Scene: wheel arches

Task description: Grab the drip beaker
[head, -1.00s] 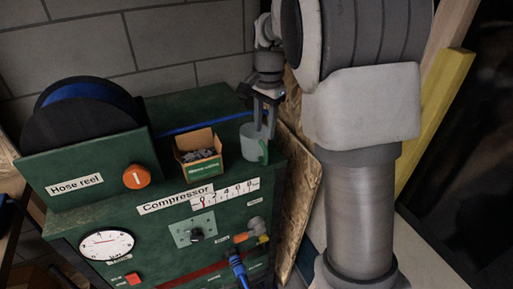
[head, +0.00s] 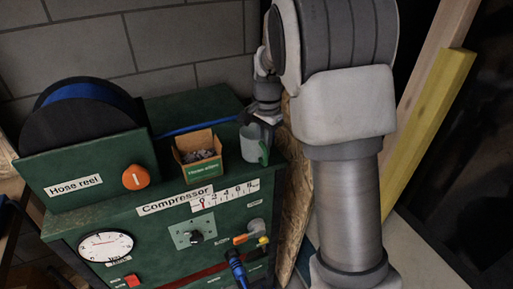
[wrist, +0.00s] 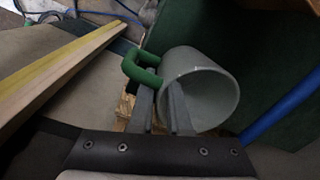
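The drip beaker is a grey cup (head: 250,145) with a green handle (head: 264,153), upright on the green compressor top near its right end. In the wrist view the beaker (wrist: 205,92) shows its open mouth, with the green handle (wrist: 138,70) at its left. My gripper (head: 262,121) is low behind the beaker in the head view, its fingers mostly hidden. In the wrist view my gripper (wrist: 162,90) has its two fingers apart. The right finger overlaps the beaker's side and the left finger is by the handle; I cannot tell whether they touch it.
An open cardboard box of small grey parts (head: 200,155) stands just left of the beaker. The hose reel (head: 82,115) is further left. A blue hose (head: 205,124) runs behind the box. Wooden boards (head: 435,110) lean at the right.

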